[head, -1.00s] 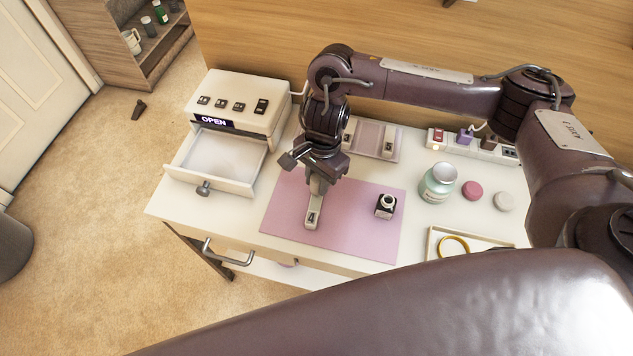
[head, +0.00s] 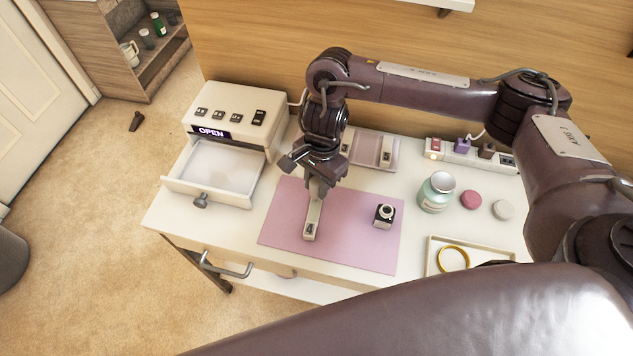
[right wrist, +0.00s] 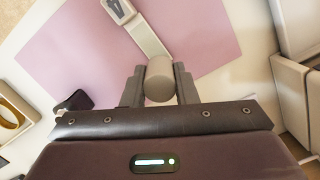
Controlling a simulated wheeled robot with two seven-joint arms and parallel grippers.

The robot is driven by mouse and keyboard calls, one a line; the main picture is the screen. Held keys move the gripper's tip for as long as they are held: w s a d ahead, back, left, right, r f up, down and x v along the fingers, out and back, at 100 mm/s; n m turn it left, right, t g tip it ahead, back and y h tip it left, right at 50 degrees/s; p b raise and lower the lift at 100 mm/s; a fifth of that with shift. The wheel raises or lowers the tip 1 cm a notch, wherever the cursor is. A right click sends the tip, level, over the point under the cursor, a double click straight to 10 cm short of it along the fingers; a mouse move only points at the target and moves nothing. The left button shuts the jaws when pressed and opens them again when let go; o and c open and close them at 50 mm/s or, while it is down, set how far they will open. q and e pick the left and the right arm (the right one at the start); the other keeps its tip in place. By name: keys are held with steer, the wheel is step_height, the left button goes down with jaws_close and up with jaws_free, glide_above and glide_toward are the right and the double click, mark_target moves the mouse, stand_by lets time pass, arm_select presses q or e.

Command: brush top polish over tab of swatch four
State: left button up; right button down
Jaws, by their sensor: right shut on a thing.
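Swatch four (head: 312,220) is a pale strip lying on the pink mat (head: 360,243), with a dark 4 label at its near end. It also shows in the right wrist view (right wrist: 147,36). My right gripper (head: 318,186) is over the far end of the swatch. In the right wrist view my right gripper (right wrist: 158,72) is shut on a grey-beige cylinder (right wrist: 160,86), which looks like the brush cap. Its bristles are hidden, so I cannot tell if they touch the swatch. The black polish bottle (head: 384,216) stands on the mat's right side. My left gripper is out of view.
The white lamp box (head: 237,115) with its open drawer (head: 215,172) stands left of the mat. A tray with more swatches (head: 371,150) is behind. A teal jar (head: 437,192), a pink lid (head: 470,199) and a shallow tray (head: 434,258) are at right.

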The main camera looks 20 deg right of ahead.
steer(key=shift+r+p, duration=2.15)
steer(key=shift+r, duration=0.7)
